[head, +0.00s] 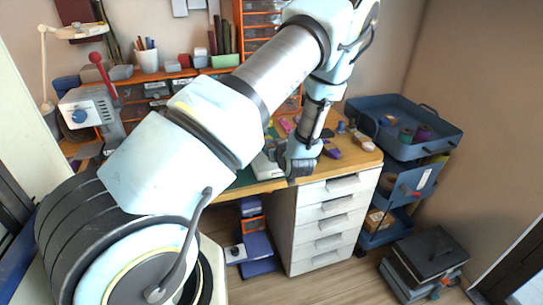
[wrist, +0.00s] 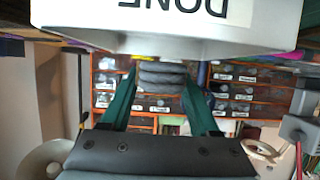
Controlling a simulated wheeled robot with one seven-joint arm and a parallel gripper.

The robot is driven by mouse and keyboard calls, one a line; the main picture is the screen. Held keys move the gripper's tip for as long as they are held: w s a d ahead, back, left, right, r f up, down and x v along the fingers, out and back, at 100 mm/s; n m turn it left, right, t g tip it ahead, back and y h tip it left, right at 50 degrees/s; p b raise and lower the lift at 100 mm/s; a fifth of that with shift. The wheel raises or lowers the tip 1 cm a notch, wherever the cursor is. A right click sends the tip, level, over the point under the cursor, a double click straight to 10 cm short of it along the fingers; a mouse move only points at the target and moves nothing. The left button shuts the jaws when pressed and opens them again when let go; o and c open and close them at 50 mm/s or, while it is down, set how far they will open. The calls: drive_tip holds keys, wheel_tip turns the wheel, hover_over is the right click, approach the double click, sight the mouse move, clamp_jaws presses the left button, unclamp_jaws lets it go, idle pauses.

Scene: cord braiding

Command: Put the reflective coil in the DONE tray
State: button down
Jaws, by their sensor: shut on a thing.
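My gripper (wrist: 162,78) shows in the wrist view as two dark green fingers closed on a grey, ribbed bundle, which I take to be the reflective coil (wrist: 163,74). The pale DONE tray (wrist: 130,43) fills the top of that view, its label upside down; the coil is close to its wall in the picture. Whether they touch, I cannot tell. In the head view my gripper (head: 300,172) hangs over the front of the workbench, right beside a pale tray-like thing (head: 264,165). The coil is not clear there, and my arm covers much of the bench.
Small coloured items and a purple thing (head: 332,153) lie on the wooden bench top (head: 362,160) right of my gripper. A blue tiered trolley (head: 403,150) stands to the right. White drawers (head: 325,220) are below. Orange-framed drawers (wrist: 240,88) stand behind.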

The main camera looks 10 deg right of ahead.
drive_tip(key=shift+f+p, duration=0.4)
drive_tip(key=shift+f, duration=1.6)
drive_tip(key=shift+f, duration=0.1)
drive_tip(key=shift+c, duration=0.6)
unclamp_jaws()
